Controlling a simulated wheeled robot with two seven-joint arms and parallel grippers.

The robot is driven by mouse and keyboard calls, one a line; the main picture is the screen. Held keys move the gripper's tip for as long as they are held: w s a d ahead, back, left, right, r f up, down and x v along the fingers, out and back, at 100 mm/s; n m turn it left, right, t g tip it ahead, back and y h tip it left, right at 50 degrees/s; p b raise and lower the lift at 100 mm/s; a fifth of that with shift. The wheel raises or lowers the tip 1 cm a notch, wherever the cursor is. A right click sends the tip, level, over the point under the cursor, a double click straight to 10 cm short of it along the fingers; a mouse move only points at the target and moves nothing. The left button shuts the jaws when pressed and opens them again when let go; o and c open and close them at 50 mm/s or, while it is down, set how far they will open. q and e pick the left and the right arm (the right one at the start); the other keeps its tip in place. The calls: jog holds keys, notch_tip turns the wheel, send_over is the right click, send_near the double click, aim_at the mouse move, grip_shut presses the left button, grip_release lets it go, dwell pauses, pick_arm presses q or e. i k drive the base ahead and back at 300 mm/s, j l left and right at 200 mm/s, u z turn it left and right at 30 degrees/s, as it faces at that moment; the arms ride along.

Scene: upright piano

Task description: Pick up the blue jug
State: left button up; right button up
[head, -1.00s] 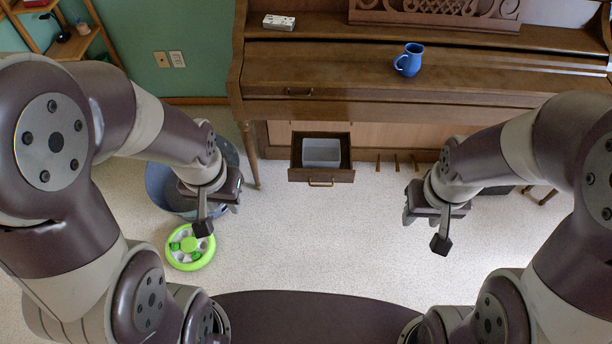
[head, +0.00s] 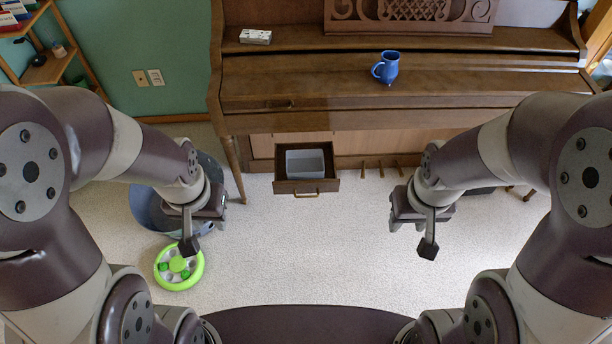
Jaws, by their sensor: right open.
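The blue jug (head: 389,67) stands upright on the closed lid of the brown piano (head: 450,75), right of the picture's middle, with its handle to the left. My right gripper (head: 408,222) hangs in front of and below the piano, well apart from the jug, and is open and empty. My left gripper (head: 208,222) hangs over the floor at the left, near a blue-grey bin, also far from the jug. The gap between its fingers is hard to make out from here.
An open drawer (head: 306,188) with a grey box (head: 305,163) inside juts out below the keyboard. A bin (head: 147,208) and a green round toy (head: 180,268) are on the floor at left. A small white box (head: 255,36) lies on the piano. The middle floor is clear.

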aim_at(388, 71)
jog(key=i+l+u, duration=0.2)
jog(key=i, duration=0.35)
jog(key=i+l+u, duration=0.2)
jog(key=i+l, duration=0.15)
jog(key=i, duration=0.15)
jog(key=i+l+u, duration=0.15)
jog(key=i+l, duration=0.25)
jog(key=i, duration=0.1)
